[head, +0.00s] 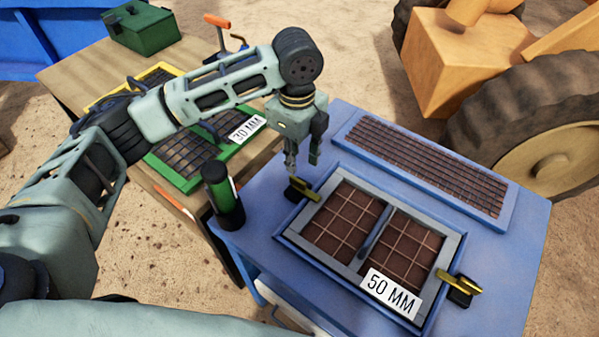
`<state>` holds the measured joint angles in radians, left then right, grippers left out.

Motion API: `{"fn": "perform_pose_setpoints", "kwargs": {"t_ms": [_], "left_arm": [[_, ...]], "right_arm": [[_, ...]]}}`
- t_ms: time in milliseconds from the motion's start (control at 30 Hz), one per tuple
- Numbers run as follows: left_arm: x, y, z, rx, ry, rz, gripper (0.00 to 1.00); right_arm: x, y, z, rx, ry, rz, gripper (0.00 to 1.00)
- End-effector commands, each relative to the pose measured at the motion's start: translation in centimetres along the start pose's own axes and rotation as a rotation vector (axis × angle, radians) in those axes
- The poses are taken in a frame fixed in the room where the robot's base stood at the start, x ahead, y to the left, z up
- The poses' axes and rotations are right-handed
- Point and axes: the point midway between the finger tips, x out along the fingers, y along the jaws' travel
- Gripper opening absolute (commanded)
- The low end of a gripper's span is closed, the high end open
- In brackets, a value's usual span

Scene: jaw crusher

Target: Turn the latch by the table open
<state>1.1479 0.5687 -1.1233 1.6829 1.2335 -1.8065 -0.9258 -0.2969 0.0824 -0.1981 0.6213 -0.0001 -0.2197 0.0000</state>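A yellow-and-black latch (303,188) sits at the upper left edge of the screen frame marked 50 MM (335,173) on the blue machine top. A second yellow-and-black latch (460,287) is at the frame's right edge. The wooden table (68,75) stands to the left, nearer the first latch. My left gripper (303,166) points down just above the first latch, its fingers apart with nothing seen between them. I cannot tell whether a fingertip touches the latch. My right gripper is out of view.
A green-and-black bottle (222,200) stands at the blue top's left corner, near my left arm. A long mesh screen (425,165) lies behind the frame. The table holds a green box (142,28), an orange-handled tool (217,22) and a 30 MM screen (178,172).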

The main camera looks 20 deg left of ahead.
Motion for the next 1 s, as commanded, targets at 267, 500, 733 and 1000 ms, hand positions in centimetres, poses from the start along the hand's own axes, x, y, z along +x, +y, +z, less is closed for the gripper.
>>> {"fn": "perform_pose_setpoints", "kwargs": {"t_ms": [267, 500, 733, 1000], "left_arm": [[4.1, 0.1, 0.0, 0.0, 0.0, 0.005, 0.27], [7.0, 0.1, 0.0, 0.0, 0.0, 0.002, 0.27], [7.5, 0.0, 0.0, 0.0, 0.0, -0.001, 0.27], [7.4, 0.0, 0.0, 0.0, 0.0, -0.001, 0.13]], "right_arm": [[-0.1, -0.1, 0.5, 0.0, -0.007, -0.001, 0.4], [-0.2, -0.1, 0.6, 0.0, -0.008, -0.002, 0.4], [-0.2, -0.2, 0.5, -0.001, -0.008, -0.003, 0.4], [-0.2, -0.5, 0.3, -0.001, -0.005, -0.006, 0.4]]}}
